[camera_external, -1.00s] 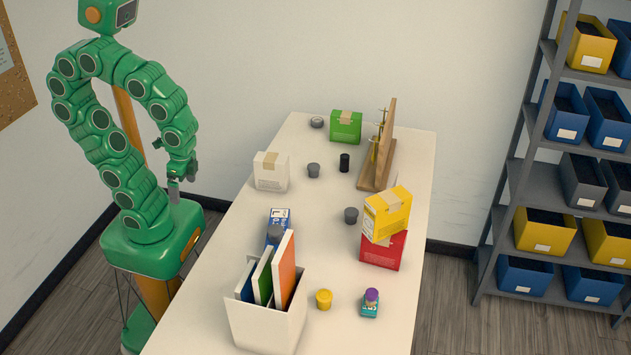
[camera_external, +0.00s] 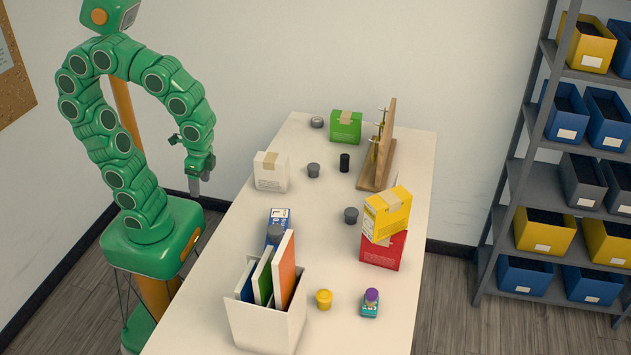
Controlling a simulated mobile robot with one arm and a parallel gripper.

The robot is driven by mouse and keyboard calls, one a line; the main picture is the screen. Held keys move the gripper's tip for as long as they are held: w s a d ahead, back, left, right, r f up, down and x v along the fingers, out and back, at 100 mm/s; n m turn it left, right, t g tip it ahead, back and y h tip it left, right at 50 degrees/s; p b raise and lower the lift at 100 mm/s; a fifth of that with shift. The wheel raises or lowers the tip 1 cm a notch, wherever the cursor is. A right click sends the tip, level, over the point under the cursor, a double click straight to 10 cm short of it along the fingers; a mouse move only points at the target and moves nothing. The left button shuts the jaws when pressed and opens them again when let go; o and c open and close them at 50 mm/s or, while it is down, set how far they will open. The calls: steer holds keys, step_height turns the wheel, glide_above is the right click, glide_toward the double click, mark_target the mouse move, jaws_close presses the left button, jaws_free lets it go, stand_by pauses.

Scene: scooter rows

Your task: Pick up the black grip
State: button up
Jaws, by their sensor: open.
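A small black cylinder (camera_external: 345,162), which looks like the black grip, stands upright on the white table between the green box and a grey knob. My gripper (camera_external: 199,186) hangs at the end of my green arm, left of the table's edge, pointing down. It is open and empty, well away from the black grip. The wooden stand is to the right of the grip, apart from it.
A white box (camera_external: 270,172) stands between my gripper and the grip. A grey knob (camera_external: 313,170), a green box (camera_external: 345,127) and a wooden stand (camera_external: 378,165) surround the grip. Stacked yellow (camera_external: 387,214) and red boxes (camera_external: 383,250) and a white bin (camera_external: 267,318) are nearer.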

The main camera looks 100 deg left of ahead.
steer(key=w+a+r+n, duration=0.1)
steer(key=w+a, duration=0.3)
steer(key=w, duration=0.3)
steer(key=w+a+r+n, duration=0.1)
steer(key=w+a, duration=0.2)
steer(key=w, duration=0.4)
steer(key=n+t, duration=0.2)
steer(key=n, duration=0.2)
glide_above(346, 154)
steer(key=f, duration=0.8)
steer(key=shift+w+d+f, duration=0.25)
steer(key=shift+d+f, duration=0.1)
steer(key=shift+f, duration=0.05)
steer(key=shift+a+f, duration=0.25)
steer(key=shift+f, duration=0.05)
steer(key=shift+s+f, duration=0.15)
steer(key=shift+f, duration=1.7)
steer(key=shift+s+f, duration=0.1)
steer(key=shift+f, duration=1.75)
steer(key=c, duration=1.1)
steer(key=shift+r, duration=0.1)
